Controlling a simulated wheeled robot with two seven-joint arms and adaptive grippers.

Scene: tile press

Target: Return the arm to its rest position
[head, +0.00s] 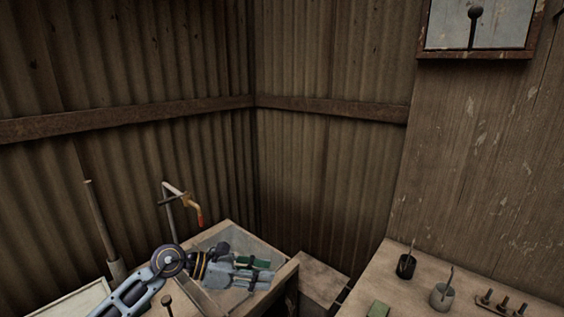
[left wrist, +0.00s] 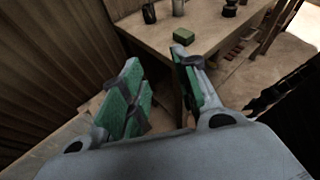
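My left gripper (head: 268,272) reaches in from the lower left in the head view, over a wooden box-like stand with a greyish top (head: 222,238). In the left wrist view the two green-padded fingers of this gripper (left wrist: 156,62) stand apart with nothing between them. A green block (head: 378,308) lies on the bench at the right, apart from the gripper. The block also shows beyond the fingers in the left wrist view (left wrist: 184,36). My right gripper is in neither view.
The wooden bench (head: 418,283) at the right carries a black cup (head: 405,266), a grey cup (head: 441,297) and a small rack of pegs (head: 502,303). A tap with an orange-red handle (head: 199,213) stands behind the stand. Corrugated walls (head: 330,190) close off the back.

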